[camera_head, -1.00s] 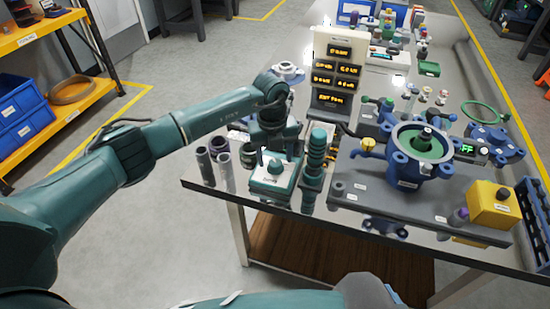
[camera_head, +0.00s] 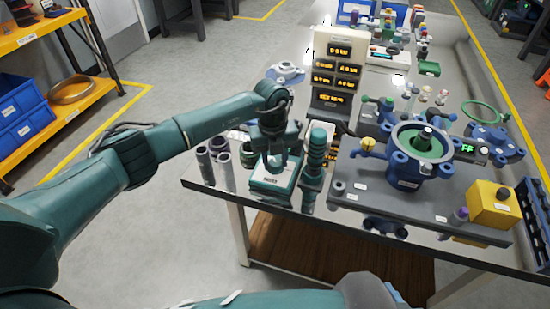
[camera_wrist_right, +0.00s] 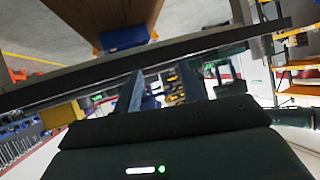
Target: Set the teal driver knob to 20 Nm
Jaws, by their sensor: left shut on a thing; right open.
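The teal and white box with a front label (camera_head: 271,183) sits near the front left of the table. My left gripper (camera_head: 275,165) points down over its top and is shut on the teal knob, which the fingers mostly hide. The knob's scale and pointer cannot be read. An upright teal ribbed tool (camera_head: 316,158) stands just right of the box. My right gripper (camera_wrist_right: 180,85) shows in the right wrist view, its fingers apart and nothing clearly between them.
A display panel (camera_head: 325,54) with orange readouts stands behind the box; its text is too small to read surely. Dark cylinders (camera_head: 222,160) stand left of the box. A blue flanged housing (camera_head: 403,176) and a yellow box (camera_head: 492,203) stand to the right.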

